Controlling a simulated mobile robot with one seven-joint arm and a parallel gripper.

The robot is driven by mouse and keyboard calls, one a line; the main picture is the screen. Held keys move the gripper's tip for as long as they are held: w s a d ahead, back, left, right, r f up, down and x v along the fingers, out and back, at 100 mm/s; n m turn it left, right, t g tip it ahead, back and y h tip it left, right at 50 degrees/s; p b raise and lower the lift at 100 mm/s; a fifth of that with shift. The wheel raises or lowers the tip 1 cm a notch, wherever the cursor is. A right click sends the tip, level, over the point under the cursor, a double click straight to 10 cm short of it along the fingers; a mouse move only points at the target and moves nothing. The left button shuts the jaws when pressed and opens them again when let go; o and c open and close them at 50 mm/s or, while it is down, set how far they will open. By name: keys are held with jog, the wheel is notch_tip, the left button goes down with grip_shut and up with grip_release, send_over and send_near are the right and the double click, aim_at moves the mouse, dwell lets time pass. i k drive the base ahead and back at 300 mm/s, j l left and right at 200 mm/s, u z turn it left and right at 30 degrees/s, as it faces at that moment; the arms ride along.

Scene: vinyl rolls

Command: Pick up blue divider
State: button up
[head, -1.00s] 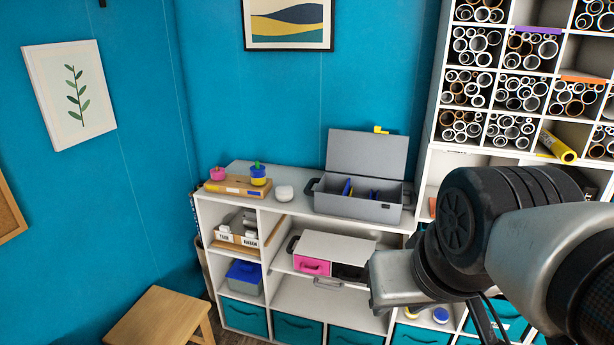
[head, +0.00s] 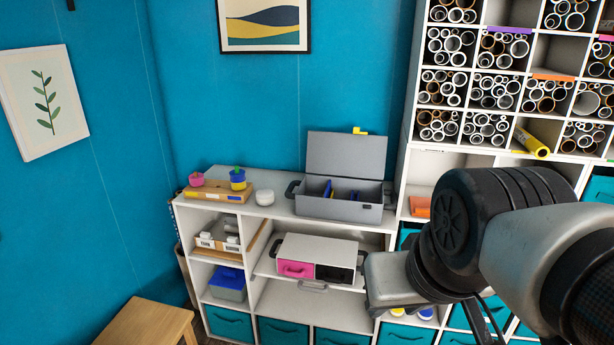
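A blue divider (head: 327,189) stands upright in the left part of an open grey box (head: 335,210), which sits on top of the white shelf unit. A second, smaller blue piece (head: 355,196) shows farther right inside the box. The box's lid is raised at the back. My arm fills the right side of the head view, in front of the shelves. The fingers of my gripper are not visible, and the box stands apart from the arm, farther back and to the left.
A pink-and-black drawer unit (head: 315,258) sits below. A wooden stool (head: 145,325) stands at lower left.

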aim_at(327, 192)
jog(key=i+j+z, duration=0.25)
jog(key=i+j, duration=0.25)
jog(key=i, duration=0.35)
jog(key=i+j+z, duration=0.25)
jog(key=i+j, duration=0.45)
jog(key=i, duration=0.15)
